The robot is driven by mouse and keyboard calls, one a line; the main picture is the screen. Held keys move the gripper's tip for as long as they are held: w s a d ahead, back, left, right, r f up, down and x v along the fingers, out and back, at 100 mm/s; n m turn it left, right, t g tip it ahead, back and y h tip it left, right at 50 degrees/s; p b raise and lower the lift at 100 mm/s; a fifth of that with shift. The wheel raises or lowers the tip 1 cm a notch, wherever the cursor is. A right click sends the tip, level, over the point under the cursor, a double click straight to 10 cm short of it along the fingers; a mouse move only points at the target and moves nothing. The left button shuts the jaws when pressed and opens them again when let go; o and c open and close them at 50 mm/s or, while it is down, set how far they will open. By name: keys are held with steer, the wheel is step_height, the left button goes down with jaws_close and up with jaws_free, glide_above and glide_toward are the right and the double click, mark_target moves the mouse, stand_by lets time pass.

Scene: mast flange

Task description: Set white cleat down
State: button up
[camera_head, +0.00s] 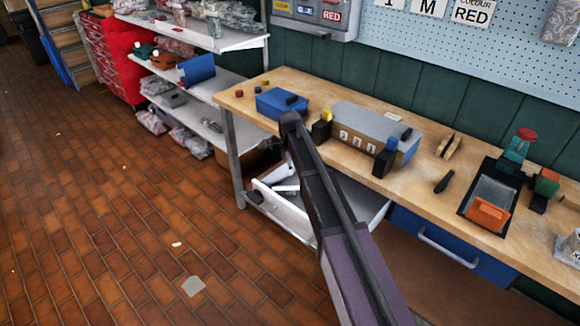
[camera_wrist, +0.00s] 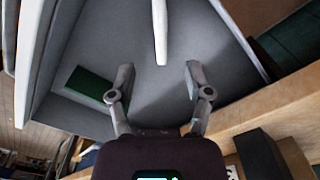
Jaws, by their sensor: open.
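In the wrist view my gripper (camera_wrist: 159,76) is open, with its two fingers apart and nothing between them. A long narrow white piece, which looks like the white cleat (camera_wrist: 160,30), lies just beyond the fingertips, roughly in line with the gap. Its far end is cut off by the picture edge. It appears to rest on the grey floor of an open white drawer (camera_wrist: 32,60). In the head view the open drawer (camera_head: 285,213) is under the bench's left part. My arm reaches over the bench edge and hides part of it; the gripper is hard to make out there.
A green block (camera_wrist: 90,83) lies in the drawer left of my gripper. The wooden bench (camera_head: 405,190) carries a blue box (camera_head: 282,103), a grey numbered box (camera_head: 362,121) and a dark tray (camera_head: 467,210). The brick floor (camera_head: 130,220) at left is mostly clear.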

steer(key=shift+r+p, duration=0.3)
steer(key=shift+r, duration=0.25)
stand_by(0.5)
steer(key=s+d+n, duration=1.6)
steer(key=s+d, duration=0.7)
steer(key=s, duration=0.3)
steer(key=shift+d+n, duration=0.25)
steer(key=shift+n, duration=0.05)
steer(key=shift+s, duration=0.1)
